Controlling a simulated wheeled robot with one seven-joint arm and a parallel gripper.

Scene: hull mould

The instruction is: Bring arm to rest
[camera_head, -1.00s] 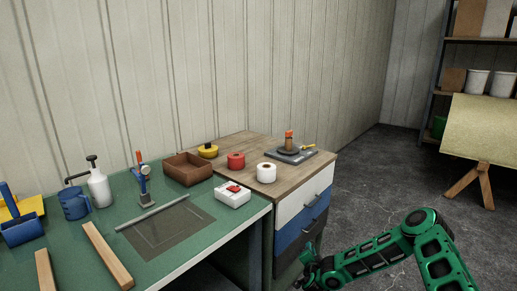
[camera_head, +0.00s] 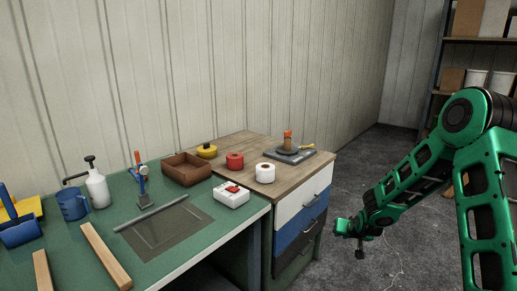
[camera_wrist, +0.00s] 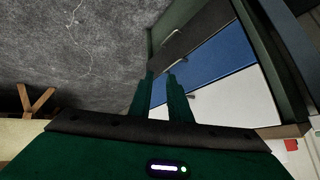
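My green arm is folded at the right of the head view, its elbow high and its forearm slanting down to the left. My gripper (camera_head: 345,229) is in the air over the floor, just right of the drawer unit (camera_head: 299,226) and apart from it. In the wrist view my gripper (camera_wrist: 161,82) shows two green fingers with a gap between them and nothing held. The drawer fronts, white, blue and dark, lie beyond the fingers there.
The green workbench (camera_head: 190,257) holds a brown tray (camera_head: 186,170), a white box (camera_head: 231,196), a spray bottle (camera_head: 98,188), a blue jug (camera_head: 72,205) and wooden strips. Tape rolls stand on the drawer unit's top. A shelf (camera_head: 481,40) stands behind my arm. Grey floor (camera_head: 352,178) is clear.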

